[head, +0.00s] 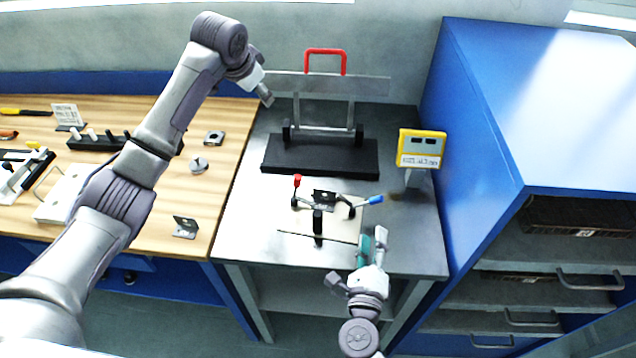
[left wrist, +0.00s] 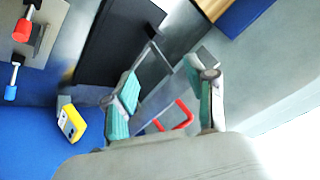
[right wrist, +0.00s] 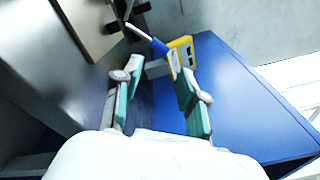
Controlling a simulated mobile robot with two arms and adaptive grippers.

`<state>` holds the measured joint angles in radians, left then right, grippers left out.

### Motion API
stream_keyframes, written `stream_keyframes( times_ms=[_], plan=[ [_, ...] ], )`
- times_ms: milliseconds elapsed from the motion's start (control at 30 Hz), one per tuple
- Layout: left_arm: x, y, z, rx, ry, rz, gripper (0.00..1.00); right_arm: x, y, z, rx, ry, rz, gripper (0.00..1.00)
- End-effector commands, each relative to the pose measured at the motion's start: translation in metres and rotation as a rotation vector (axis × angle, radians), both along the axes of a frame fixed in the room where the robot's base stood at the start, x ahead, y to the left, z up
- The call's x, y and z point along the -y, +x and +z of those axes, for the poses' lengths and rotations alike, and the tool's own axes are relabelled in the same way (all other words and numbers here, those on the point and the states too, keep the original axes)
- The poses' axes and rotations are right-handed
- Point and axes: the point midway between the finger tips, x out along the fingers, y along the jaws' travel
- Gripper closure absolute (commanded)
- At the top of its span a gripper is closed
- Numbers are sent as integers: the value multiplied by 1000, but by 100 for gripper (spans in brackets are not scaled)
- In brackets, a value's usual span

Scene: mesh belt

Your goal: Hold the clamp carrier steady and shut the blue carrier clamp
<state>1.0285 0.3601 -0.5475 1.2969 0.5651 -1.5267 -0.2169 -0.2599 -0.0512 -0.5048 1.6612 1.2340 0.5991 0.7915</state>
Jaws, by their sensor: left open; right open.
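The clamp carrier (head: 342,228) is a pale plate with dark fittings on the grey bench. The blue carrier clamp (head: 375,200) has its blue-tipped lever leaning outward to the right; in the right wrist view its blue grip (right wrist: 159,47) shows ahead, beyond the fingers. A red-tipped clamp (head: 297,182) stands at the carrier's left, its lever raised. My right gripper (head: 373,242) is open and empty, at the carrier's front right, nearer the bench edge than the blue grip. My left gripper (head: 266,98) is open and empty, behind and left of the carrier; between its fingers shows the red handle (left wrist: 182,116).
A black base (head: 320,157) with an upright frame and red handle stands behind the carrier. A yellow display unit (head: 422,148) stands at right, before a blue cabinet (head: 480,120). A wooden bench (head: 235,130) with tools lies left. The grey bench's front left is clear.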

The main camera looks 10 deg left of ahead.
Motion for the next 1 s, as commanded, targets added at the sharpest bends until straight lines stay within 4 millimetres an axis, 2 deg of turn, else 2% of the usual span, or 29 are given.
stream_keyframes(
  times_ms=[33, 100, 200, 300, 400, 500, 633, 767, 1000],
  plan=[
    [26, -12, -7, -40, 29, -90, 44, 0, 0, 0, 0, 0, 0, 58],
    [60, -34, -19, -106, 68, -219, 44, 0, 0, 0, 0, 0, 0, 58],
    [101, -70, -39, -207, 129, -404, 44, 0, 0, 0, 0, 0, 0, 58],
    [129, -107, -58, -308, 190, -570, 44, 0, 0, 0, 0, 0, 0, 58],
    [146, -140, -73, -396, 241, -703, 44, 0, 0, 0, 0, 0, 0, 58],
    [155, -164, -84, -461, 277, -796, 44, 0, 0, 0, 0, 0, 0, 58],
    [159, -180, -92, -508, 299, -858, 44, 0, 0, 0, 0, 0, 0, 58],
    [160, -183, -103, -520, 303, -869, 44, 0, 0, 0, 0, 0, 0, 58],
    [160, -184, -146, -521, 301, -867, 44, 0, 0, 0, 0, 0, 0, 58]
  ],
)
